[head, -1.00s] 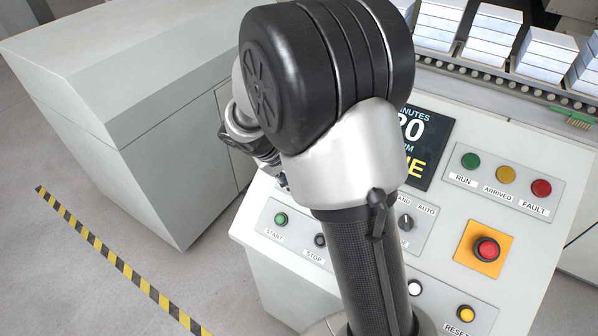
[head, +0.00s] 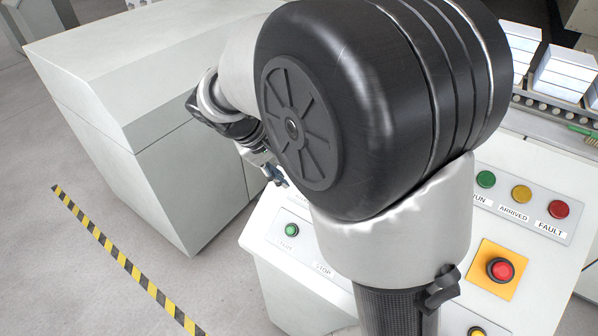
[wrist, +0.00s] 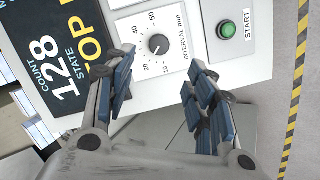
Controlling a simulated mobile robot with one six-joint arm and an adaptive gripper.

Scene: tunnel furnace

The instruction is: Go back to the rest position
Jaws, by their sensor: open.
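My gripper (wrist: 160,95) is open and empty in the wrist view, its two blue-padded fingers spread apart in front of the control panel. In the head view part of my gripper (head: 275,175) shows at the left of my arm, above the panel's left side; my arm hides the rest. The wrist view shows a dark display (wrist: 50,55) reading "COUNT 128", an interval knob (wrist: 158,44) and the green START button (wrist: 227,30). The fingers look apart from these controls.
The control panel (head: 330,285) also carries a red button on an orange plate (head: 500,270) and RUN, ARRIVED and FAULT lamps (head: 521,194). A large grey cabinet (head: 150,110) stands at the left. Stacked light blocks (head: 563,72) sit on rollers at the back right. Striped floor tape (head: 125,262) crosses open floor.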

